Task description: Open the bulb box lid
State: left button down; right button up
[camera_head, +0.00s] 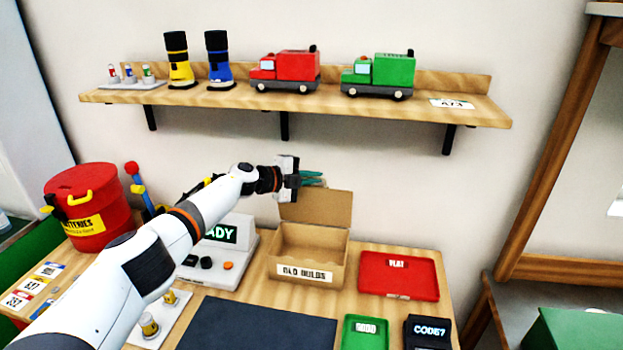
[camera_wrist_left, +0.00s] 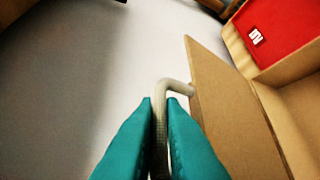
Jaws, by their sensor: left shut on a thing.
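The cardboard bulb box (camera_head: 283,257), labelled "OLD BULBS", stands on the wooden table and looks empty inside. Its lid (camera_head: 325,208) stands up at the back edge, so the box is open at the top. In the left wrist view the lid (camera_wrist_left: 228,105) shows as a brown panel with a pale bent handle (camera_wrist_left: 174,86). My left gripper (camera_head: 312,178), with teal fingers, is at the lid's top edge. In the left wrist view its fingers (camera_wrist_left: 160,125) are shut around the handle. My right gripper is not in view.
A red tray (camera_head: 398,284) lies right of the box; a display console (camera_head: 235,255) is to its left. A dark mat (camera_head: 255,325), a green tray (camera_head: 365,333) and a black code device (camera_head: 428,333) lie in front. A shelf (camera_head: 300,103) with toy trucks and boots hangs above.

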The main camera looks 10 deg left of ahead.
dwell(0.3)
pick_arm(q)
jog(key=c, duration=1.5)
grip_release()
jog(key=shift+b+v, duration=0.3)
jog(key=shift+v, duration=5.7)
jog(key=shift+d+f, duration=0.1)
jog(key=shift+f, duration=0.05)
